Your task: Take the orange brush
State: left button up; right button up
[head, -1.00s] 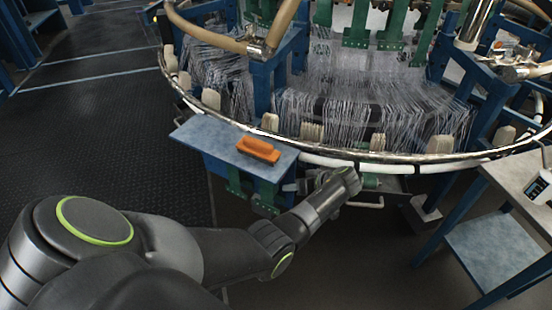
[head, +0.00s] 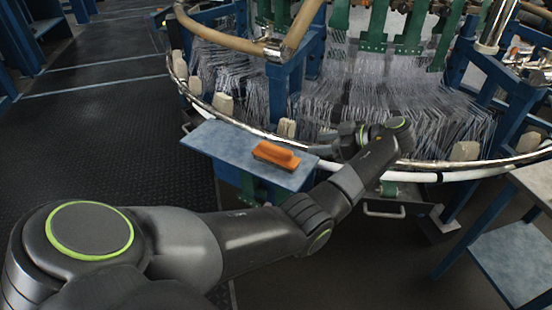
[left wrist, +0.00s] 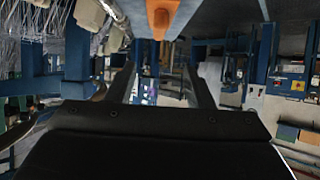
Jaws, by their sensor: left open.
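The orange brush (head: 276,154) lies on a small blue-grey shelf (head: 215,138) at the front of the loom. My left arm reaches in from the left and bends back over the loom's rim. My left gripper (head: 338,134) is to the right of the brush and apart from it, pointing roughly left; its fingertips are hard to make out there. In the left wrist view the gripper (left wrist: 160,78) is open and empty, with the orange brush (left wrist: 160,14) at the top edge, partly cut off. My right gripper is not in view.
The loom's metal ring (head: 250,129) curves behind the shelf, with pale blocks along it and many thin threads (head: 365,92) inside. A blue post (head: 285,85) rises behind the brush. A table (head: 535,185) stands at the right. The dark floor at left is clear.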

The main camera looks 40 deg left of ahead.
aim_at(280, 148)
pick_arm(q)
jog(key=b+x, duration=0.2)
jog(key=x, duration=0.8)
jog(key=shift+s+a+f, duration=0.1)
jog(key=shift+a+f, duration=0.1)
jog(key=shift+a, duration=0.15)
jog(key=shift+f+x, duration=0.2)
jog(key=shift+x, duration=1.3)
jog(key=shift+f+x, duration=0.15)
jog(key=shift+x, duration=1.35)
jog(key=shift+d, duration=0.2)
grip_shut()
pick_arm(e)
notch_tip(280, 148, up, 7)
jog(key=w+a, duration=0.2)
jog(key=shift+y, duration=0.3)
